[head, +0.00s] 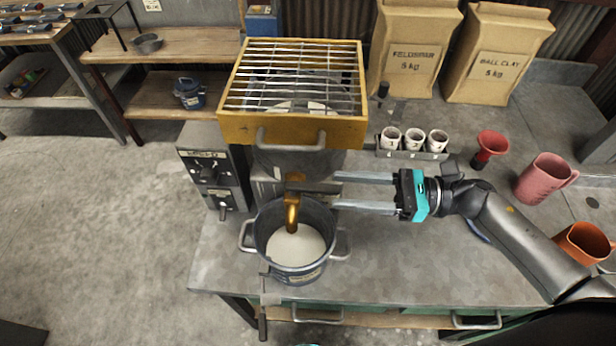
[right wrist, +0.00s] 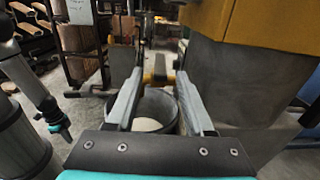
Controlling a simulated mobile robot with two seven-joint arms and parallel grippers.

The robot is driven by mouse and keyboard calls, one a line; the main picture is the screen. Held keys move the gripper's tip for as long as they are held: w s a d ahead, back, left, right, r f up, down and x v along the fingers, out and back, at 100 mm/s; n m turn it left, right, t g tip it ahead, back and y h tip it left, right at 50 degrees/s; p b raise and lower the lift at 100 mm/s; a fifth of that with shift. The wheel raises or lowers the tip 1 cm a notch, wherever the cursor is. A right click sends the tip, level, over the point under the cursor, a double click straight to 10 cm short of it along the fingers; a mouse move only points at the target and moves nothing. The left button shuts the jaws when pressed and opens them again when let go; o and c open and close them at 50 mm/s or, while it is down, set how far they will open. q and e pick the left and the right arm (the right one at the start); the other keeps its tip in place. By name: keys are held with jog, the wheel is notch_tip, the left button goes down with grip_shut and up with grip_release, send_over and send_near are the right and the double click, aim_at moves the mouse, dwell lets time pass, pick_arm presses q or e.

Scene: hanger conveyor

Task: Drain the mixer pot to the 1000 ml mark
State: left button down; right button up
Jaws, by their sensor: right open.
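The mixer pot (head: 290,165) stands under a yellow guard frame with a wire grid. Its brass outlet (head: 291,213) points down over a grey two-handled bucket (head: 260,246), which holds white liquid (head: 297,246). I cannot make out a stream or level marks. My right gripper (head: 335,190) is open and comes in from the right, its fingers pointing at the outlet.
A control box (head: 207,165) stands left of the mixer. Several small numbered cups (head: 413,142), a red funnel (head: 491,146), a pink jug (head: 544,177) and an orange jug (head: 583,243) stand to the right. Two paper sacks stand behind. The bench front right of the bucket is clear.

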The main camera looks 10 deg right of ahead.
aim_at(295, 186)
jog(key=p+x, duration=0.1)
jog(key=x, duration=0.6)
jog(key=shift+w+p, duration=0.1)
jog(key=shift+p, duration=0.25)
pick_arm(q)
jog(key=shift+w+r, duration=0.75)
jog(key=shift+r, duration=0.35)
jog(key=shift+s, duration=0.15)
pick_arm(e)
grip_shut()
